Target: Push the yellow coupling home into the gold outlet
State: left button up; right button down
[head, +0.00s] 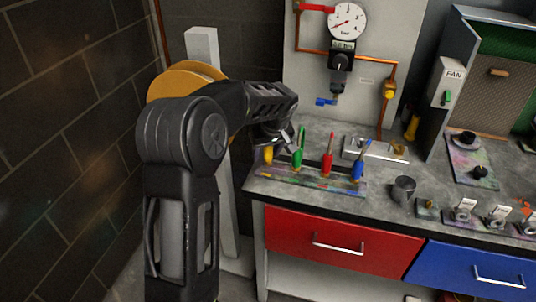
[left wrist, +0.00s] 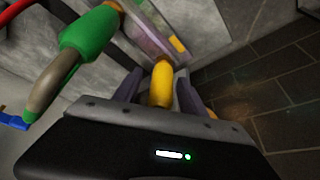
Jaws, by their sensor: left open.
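My left gripper (head: 272,150) is open above the bench's front left corner. A yellow cylindrical piece (left wrist: 162,83) sits between its spread fingers in the left wrist view; I cannot tell whether they touch it. In the head view this yellow piece (head: 268,155) shows just below the gripper, left of a green-handled tool (head: 298,147). I cannot tell for sure whether it is the coupling. A gold fitting (head: 390,90) on the copper pipe at the back panel looks like the outlet. Another yellow piece (head: 412,127) stands right of it, by the booth. My right gripper is not in view.
Red (head: 328,160) and blue (head: 358,163) tools stand in the paint-stained rack (head: 310,180). A metal cup (head: 403,190), a flat metal plate (head: 365,149) and the spray booth (head: 475,80) lie to the right. A brick wall (head: 60,130) bounds the left.

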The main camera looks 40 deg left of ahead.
pick_arm(q)
jog(key=shift+c, duration=0.3)
grip_shut()
dwell(0.5)
